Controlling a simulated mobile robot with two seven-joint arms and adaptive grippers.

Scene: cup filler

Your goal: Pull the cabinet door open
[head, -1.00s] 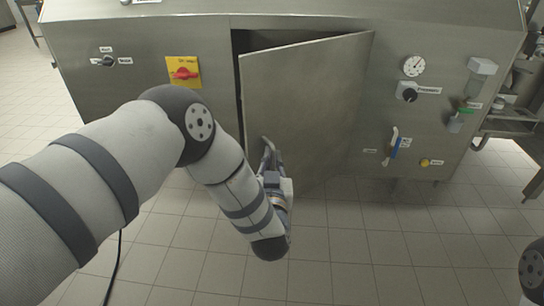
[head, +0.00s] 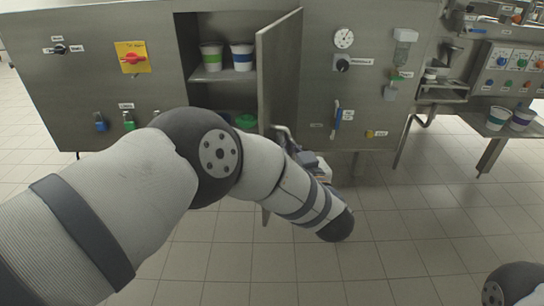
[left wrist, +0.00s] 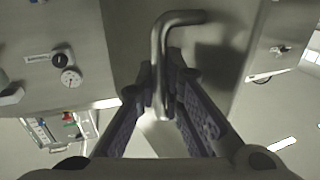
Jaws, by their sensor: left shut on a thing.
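The grey metal cabinet door (head: 279,65) is hinged on its right edge and stands wide open, swung out toward me. Its bent metal handle (left wrist: 160,55) lies between the fingers of my left gripper (left wrist: 162,88) in the left wrist view. My left gripper (head: 312,165) is shut on this handle, at the door's outer side. In the head view the gripper is partly hidden by my own arm. The open cabinet shows a shelf (head: 222,75) inside. My right gripper is not in view.
Two cups, with a green band (head: 211,56) and a blue band (head: 242,57), stand on the shelf. A green item (head: 246,121) sits lower inside. Tiled floor (head: 400,240) in front is clear.

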